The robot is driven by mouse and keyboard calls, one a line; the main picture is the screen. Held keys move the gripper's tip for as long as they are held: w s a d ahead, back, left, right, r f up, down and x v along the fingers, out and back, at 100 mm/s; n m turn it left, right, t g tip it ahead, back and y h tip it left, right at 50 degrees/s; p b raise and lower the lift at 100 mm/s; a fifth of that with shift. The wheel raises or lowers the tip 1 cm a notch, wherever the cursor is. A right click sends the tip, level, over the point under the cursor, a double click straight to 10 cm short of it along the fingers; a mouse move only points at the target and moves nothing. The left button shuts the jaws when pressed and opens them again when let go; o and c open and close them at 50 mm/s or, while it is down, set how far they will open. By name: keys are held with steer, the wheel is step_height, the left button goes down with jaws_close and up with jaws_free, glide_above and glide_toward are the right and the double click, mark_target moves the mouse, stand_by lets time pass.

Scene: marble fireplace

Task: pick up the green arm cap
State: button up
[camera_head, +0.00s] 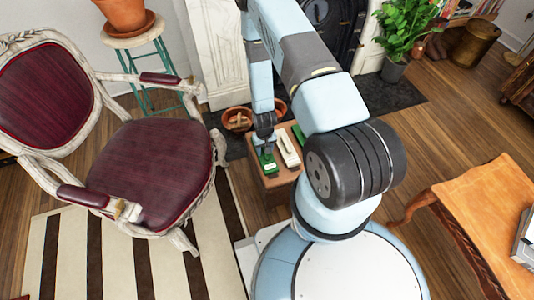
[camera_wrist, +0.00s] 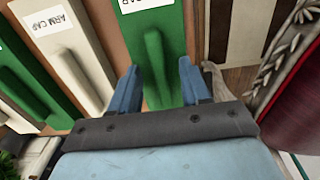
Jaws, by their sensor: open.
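My gripper (camera_head: 266,148) is open and points down over a green piece (camera_head: 270,168) at the near left of a small brown table. In the wrist view my fingers (camera_wrist: 160,70) are apart, one on each side of this green piece's raised ridge (camera_wrist: 155,50); I cannot tell whether they touch it. Its white label is partly cut off and not clearly readable. Beside it lies a white piece (camera_wrist: 72,62) with a label reading "ARM CAP". A second green piece (camera_wrist: 28,85) lies beyond the white one. I cannot tell from labels which green piece is the arm cap.
The brown table (camera_head: 276,182) stands between a burgundy chair (camera_head: 150,160) on the left and my base. Terracotta bowls (camera_head: 237,119) sit behind it near the fireplace. A wooden table (camera_head: 480,205) is at the right, with bare floor before it.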

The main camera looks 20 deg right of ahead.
steer(key=shift+f, duration=0.35)
jaws_close()
